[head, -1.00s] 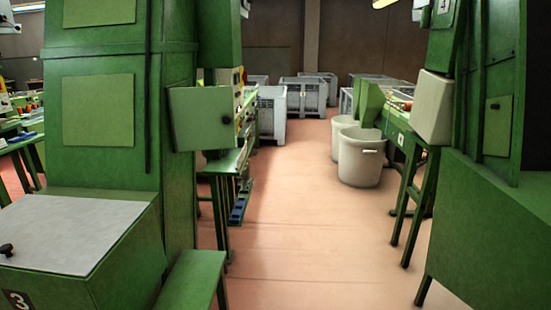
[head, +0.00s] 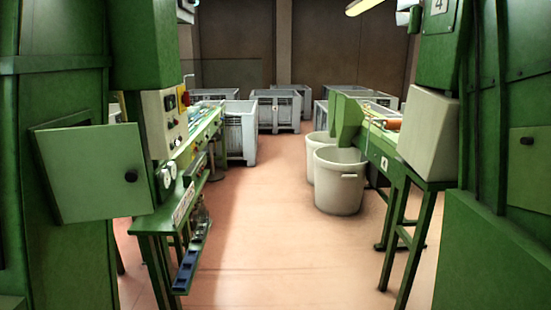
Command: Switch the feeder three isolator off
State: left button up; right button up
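A control box (head: 163,122) is mounted on the left green machine, with several small knobs or buttons on its face. A small red and yellow part (head: 184,95) sits at its upper right edge; it may be an isolator, but its position cannot be read. No number 3 label shows now, so I cannot tell from this view alone which feeder this is. Round gauges (head: 167,176) sit below the box. An open green panel door with a black knob (head: 92,170) stands left of the box. Neither of my grippers is in view.
A clear pinkish floor aisle (head: 262,230) runs ahead. A green bench with blue trays (head: 186,270) lines its left. White bins (head: 338,182) and a green table labelled 4 (head: 400,172) line its right. Grey crates (head: 274,110) stand at the back.

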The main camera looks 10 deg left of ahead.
aim_at(185, 99)
jog(key=i, duration=1.5)
